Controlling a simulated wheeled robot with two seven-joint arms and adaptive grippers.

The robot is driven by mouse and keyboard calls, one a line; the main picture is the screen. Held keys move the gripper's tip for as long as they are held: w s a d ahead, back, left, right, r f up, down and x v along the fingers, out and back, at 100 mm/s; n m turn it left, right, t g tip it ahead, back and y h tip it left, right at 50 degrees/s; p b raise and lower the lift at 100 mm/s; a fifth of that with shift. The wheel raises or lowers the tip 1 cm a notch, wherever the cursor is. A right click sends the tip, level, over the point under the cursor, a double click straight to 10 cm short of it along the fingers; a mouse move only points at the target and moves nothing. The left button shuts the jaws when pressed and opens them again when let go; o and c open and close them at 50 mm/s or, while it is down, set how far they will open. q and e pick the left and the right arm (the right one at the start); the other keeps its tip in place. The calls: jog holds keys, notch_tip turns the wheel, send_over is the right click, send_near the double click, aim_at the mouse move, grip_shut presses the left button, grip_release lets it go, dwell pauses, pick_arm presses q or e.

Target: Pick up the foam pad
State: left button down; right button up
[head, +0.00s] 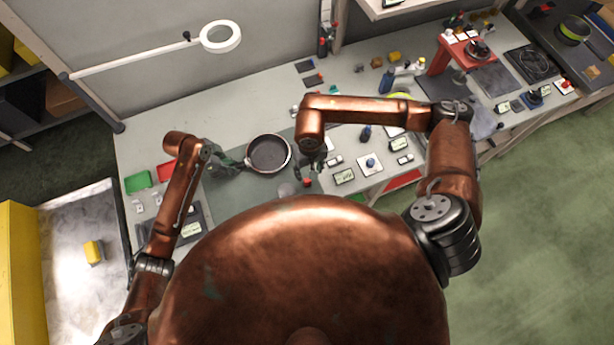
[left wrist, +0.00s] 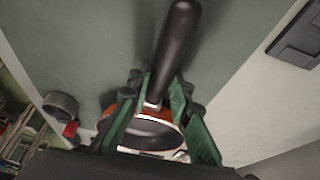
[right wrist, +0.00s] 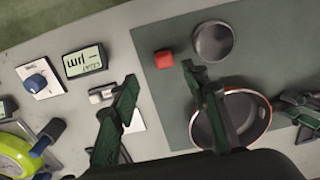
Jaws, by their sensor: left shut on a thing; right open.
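My left gripper (head: 236,162) is shut on the black handle of a frying pan (head: 268,170). In the left wrist view the handle (left wrist: 176,45) runs between the green fingers (left wrist: 150,105). My right gripper (head: 314,168) is just right of the pan; in the right wrist view its fingers (right wrist: 160,95) are spread, with nothing held. A small red block (right wrist: 164,59) lies on the mat (right wrist: 168,110) ahead of the fingers. A flat white piece (right wrist: 136,122) is partly hidden behind one finger. I cannot tell which thing is the foam pad.
Display boxes (right wrist: 84,61) and a blue knob unit (right wrist: 39,82) stand to the left there. Green (head: 138,181) and red (head: 167,172) trays are at the bench's left. A red stand (head: 440,55) is far right.

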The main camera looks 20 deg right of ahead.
aim_at(307, 180)
jog(key=f, duration=0.7)
jog(key=shift+s+a+f, duration=0.15)
jog(key=shift+s+a, duration=0.05)
jog(key=shift+a, duration=0.15)
grip_shut()
